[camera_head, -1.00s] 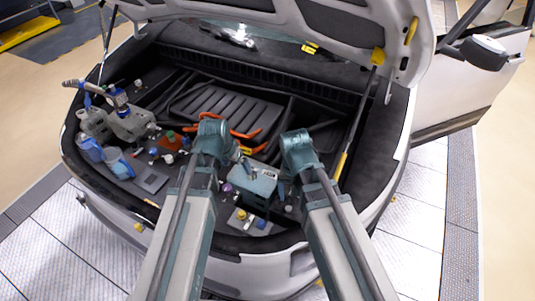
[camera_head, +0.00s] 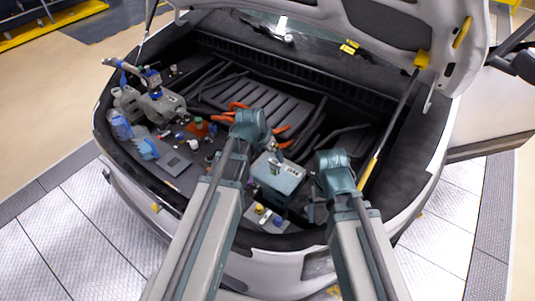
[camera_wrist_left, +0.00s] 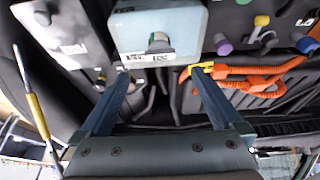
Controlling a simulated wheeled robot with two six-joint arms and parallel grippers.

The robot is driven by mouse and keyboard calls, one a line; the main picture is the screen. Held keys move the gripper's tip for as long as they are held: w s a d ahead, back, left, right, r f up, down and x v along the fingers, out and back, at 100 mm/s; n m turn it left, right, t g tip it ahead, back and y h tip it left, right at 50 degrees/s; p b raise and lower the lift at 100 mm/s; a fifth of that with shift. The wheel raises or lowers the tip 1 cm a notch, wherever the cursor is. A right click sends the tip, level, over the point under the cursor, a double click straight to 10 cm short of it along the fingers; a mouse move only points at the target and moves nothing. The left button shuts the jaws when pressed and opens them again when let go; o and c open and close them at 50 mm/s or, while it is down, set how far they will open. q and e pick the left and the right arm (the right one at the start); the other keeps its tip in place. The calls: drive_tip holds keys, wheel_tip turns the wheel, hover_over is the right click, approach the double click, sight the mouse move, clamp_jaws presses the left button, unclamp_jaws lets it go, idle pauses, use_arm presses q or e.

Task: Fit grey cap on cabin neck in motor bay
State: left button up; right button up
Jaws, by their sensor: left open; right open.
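A pale blue-grey box (camera_head: 277,181) stands in the front of the motor bay. I cannot identify the cabin neck with certainty.
Orange cables (camera_wrist_left: 250,72) run close to one left finger. Yellow (camera_wrist_left: 262,20) and purple (camera_wrist_left: 222,43) caps stand near the box. A grey labelled unit (camera_wrist_left: 62,35) is on its other side. Bottles and a blue-handled tool (camera_head: 125,70) stand far left. A hood strut (camera_head: 395,125) rises at right.

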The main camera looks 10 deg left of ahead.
sight(274, 163)
use_arm(q)
drive_tip(key=b+x, duration=0.8)
drive_tip(key=x, duration=0.2)
drive_tip(key=shift+f+b, duration=0.25)
drive_tip(key=shift+b, duration=0.05)
drive_tip(key=c, duration=1.1)
drive_tip(key=o, duration=0.6)
drive_tip(key=c, duration=0.6)
drive_tip(key=shift+o, duration=0.2)
drive_tip(key=shift+m+g+h, duration=0.4)
drive_tip(key=shift+m+h, duration=0.1)
drive_tip(key=shift+m, duration=1.1)
